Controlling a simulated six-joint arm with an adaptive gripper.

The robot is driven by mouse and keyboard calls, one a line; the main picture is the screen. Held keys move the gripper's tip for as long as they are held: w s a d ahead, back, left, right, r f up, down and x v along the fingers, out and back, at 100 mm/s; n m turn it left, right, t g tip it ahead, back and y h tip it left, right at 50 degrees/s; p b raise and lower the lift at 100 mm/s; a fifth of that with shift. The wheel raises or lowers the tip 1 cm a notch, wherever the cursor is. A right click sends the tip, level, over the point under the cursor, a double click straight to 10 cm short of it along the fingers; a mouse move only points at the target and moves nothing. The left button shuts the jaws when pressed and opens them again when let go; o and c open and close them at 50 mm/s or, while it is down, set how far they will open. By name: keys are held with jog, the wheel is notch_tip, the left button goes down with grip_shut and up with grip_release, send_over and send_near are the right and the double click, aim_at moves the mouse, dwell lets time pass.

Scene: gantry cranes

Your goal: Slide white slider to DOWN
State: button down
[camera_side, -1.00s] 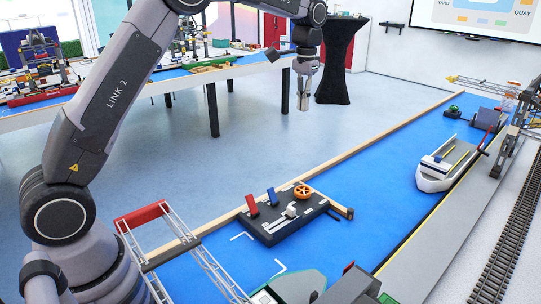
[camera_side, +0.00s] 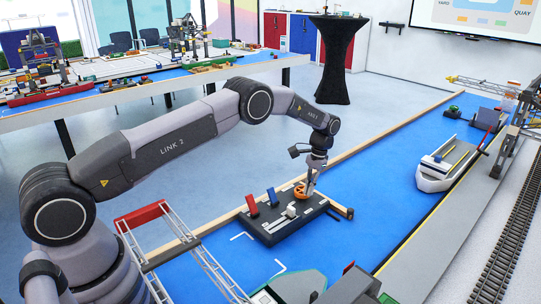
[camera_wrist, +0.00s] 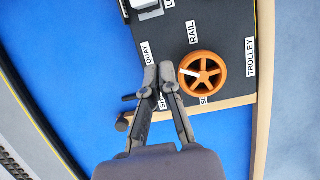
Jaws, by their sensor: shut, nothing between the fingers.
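The dark control panel (camera_side: 270,226) lies on the blue mat. The white slider (camera_side: 291,211) sits on it near the front, as a small white block. In the wrist view a white block (camera_wrist: 148,6), likely this slider, is cut off at the top edge. My gripper (camera_side: 310,194) is over the panel's right end, beside the orange wheel (camera_side: 300,191). In the wrist view my gripper (camera_wrist: 158,72) is shut and empty, left of the orange wheel (camera_wrist: 203,71) and apart from the white block. A DOWN label cannot be read in either view.
A dark-knobbed handle (camera_wrist: 122,124) sticks out beyond the panel's end. A lattice crane with a red top (camera_side: 143,213) stands left of the panel.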

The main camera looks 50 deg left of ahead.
aim_at(297, 214)
jog(key=shift+x, duration=1.15)
jog(key=shift+s, duration=1.95)
jog(key=shift+s, duration=0.1)
